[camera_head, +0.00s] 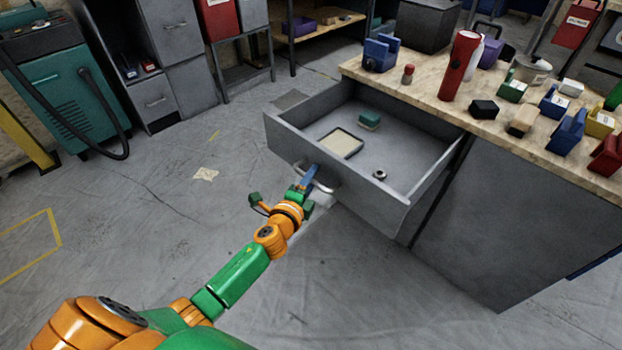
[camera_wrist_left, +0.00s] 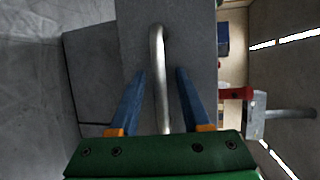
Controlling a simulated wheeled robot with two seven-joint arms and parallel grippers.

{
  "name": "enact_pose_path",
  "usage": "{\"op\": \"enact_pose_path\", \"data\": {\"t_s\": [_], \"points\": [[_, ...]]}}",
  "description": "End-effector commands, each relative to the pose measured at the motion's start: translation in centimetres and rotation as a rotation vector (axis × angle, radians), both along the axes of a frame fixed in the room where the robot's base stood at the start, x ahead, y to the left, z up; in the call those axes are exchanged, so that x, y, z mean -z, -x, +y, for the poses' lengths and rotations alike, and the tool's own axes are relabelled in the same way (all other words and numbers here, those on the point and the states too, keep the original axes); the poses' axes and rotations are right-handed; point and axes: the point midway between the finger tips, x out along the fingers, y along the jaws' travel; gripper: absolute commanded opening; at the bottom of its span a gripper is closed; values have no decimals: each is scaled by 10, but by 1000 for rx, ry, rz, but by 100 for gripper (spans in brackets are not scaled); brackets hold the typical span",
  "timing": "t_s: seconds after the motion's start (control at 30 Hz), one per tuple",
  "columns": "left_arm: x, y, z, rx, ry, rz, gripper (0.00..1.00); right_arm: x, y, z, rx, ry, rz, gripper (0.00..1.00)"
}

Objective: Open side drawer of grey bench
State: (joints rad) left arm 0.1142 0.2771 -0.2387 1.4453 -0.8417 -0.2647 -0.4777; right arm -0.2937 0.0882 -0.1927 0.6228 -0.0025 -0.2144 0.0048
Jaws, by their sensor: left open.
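The side drawer (camera_head: 340,183) of the grey bench (camera_head: 500,220) stands pulled well out, and its inside shows. On its front is a curved metal handle (camera_head: 322,184). My left gripper (camera_head: 309,176) is at this handle. In the left wrist view the handle (camera_wrist_left: 158,75) runs between the two blue fingers of my left gripper (camera_wrist_left: 160,85), with a gap on both sides. The fingers are open and point at the drawer front (camera_wrist_left: 190,40). My right gripper is not in view.
In the drawer lie a shallow square tray (camera_head: 341,143), a green block (camera_head: 370,120) and a small dark ring (camera_head: 379,174). The wooden bench top (camera_head: 420,92) carries a red flashlight (camera_head: 459,65) and several small items. A teal machine (camera_head: 70,90) stands at left. The floor left of the drawer is mostly clear.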

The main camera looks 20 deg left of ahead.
Motion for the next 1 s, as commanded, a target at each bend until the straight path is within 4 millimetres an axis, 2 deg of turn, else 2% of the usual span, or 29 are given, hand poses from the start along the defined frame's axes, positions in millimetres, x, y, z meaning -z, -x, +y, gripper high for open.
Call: {"op": "enact_pose_path", "data": {"t_s": [0.17, 0.4, 0.5, 1.0], "points": [[-4, 13, -1, 0, 0, 1, 47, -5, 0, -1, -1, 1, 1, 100], [-10, 56, -3, 0, 1, 3, 47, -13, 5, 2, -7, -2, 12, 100], [-12, 66, -4, 1, 1, 1, 47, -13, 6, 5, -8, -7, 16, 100], [-10, 70, -4, -1, 5, 6, 47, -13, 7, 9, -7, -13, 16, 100]]}}
